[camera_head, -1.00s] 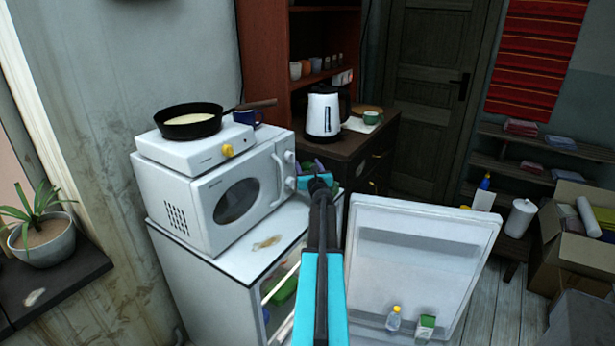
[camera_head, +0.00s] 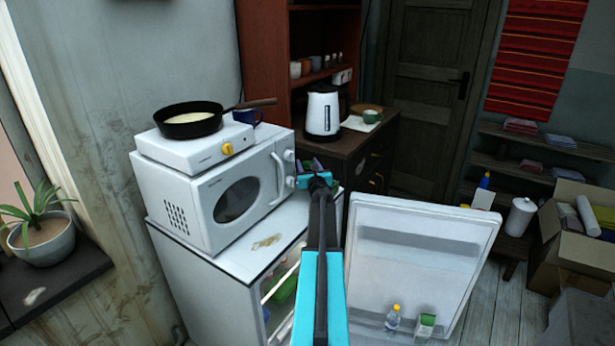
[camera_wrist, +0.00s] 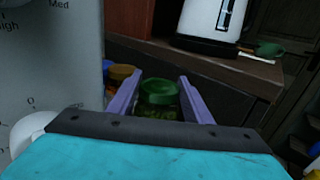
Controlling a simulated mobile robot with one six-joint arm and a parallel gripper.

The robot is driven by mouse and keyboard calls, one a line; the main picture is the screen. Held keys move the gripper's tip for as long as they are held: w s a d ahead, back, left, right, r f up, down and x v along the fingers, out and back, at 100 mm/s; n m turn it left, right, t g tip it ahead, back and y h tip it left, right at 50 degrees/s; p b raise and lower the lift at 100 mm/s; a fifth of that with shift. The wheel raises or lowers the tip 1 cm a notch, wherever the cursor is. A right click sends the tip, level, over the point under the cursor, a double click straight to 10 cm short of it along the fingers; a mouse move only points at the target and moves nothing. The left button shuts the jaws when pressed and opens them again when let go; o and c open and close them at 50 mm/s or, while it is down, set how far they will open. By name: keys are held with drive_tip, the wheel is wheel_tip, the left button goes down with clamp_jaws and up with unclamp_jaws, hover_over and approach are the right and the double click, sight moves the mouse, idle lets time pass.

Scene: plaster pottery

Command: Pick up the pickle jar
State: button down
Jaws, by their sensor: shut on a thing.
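The pickle jar (camera_wrist: 158,108) shows in the wrist view as a glass jar with a green lid and green contents. It stands between the two purple fingers of my gripper (camera_wrist: 160,97), which is shut on it. In the head view my gripper (camera_head: 314,167) is at the right front of the microwave, above the open fridge.
A microwave (camera_head: 212,200) stands on the white fridge (camera_head: 220,290), with a hot plate and frying pan (camera_head: 188,120) on top. The fridge door (camera_head: 415,265) hangs open at right. A kettle (camera_head: 323,113) stands on the dark cabinet behind. Orange-lidded jars (camera_wrist: 120,73) sit left of the fingers.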

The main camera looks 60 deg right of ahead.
drive_tip(key=shift+r, duration=0.15)
wheel_tip(320, 180, up, 28)
drive_tip(key=p, duration=0.6)
drive_tip(key=shift+p, duration=0.4)
